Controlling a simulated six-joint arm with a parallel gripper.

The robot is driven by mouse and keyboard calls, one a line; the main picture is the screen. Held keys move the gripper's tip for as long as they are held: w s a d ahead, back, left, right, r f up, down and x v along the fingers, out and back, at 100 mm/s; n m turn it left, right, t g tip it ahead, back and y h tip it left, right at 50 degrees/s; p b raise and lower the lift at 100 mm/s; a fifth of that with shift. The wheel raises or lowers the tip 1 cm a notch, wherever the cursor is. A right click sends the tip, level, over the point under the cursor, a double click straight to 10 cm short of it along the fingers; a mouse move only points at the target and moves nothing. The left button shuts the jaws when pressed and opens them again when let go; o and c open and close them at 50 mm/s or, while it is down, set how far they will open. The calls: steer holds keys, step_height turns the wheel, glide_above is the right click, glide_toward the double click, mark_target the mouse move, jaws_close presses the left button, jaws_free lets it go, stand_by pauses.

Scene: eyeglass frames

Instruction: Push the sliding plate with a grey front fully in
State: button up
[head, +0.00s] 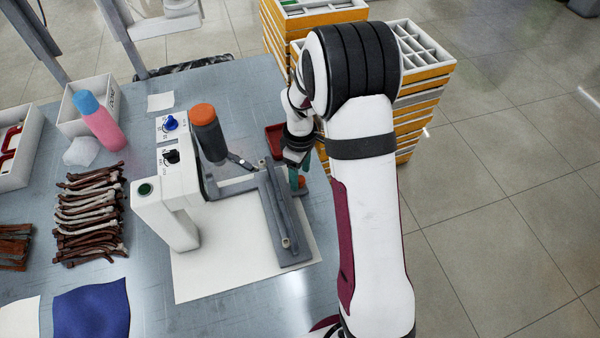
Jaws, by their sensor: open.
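The sliding plate (296,247) is a long dark grey piece in front of the white machine (165,213), with a light rail (277,208) along its top. It stands out to the right of the machine over a white sheet (205,278). A grey arm-like part (235,186) runs between it and the machine. My gripper (298,175) points down near the plate's far right end, with teal fingers partly hidden by my arm. It is open. I cannot tell whether a finger touches the plate. A small orange piece shows by the fingertips.
A dark tool with an orange cap (207,134) stands by the machine. A dark red tray (275,140) lies behind my gripper. Temple pieces (90,213), a pink and blue bottle (101,121), white boxes and a blue cloth (92,309) lie at left. Stacked yellow crates (432,82) stand behind.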

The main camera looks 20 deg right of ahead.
steer(key=shift+f, duration=0.6)
jaws_close()
stand_by(1.0)
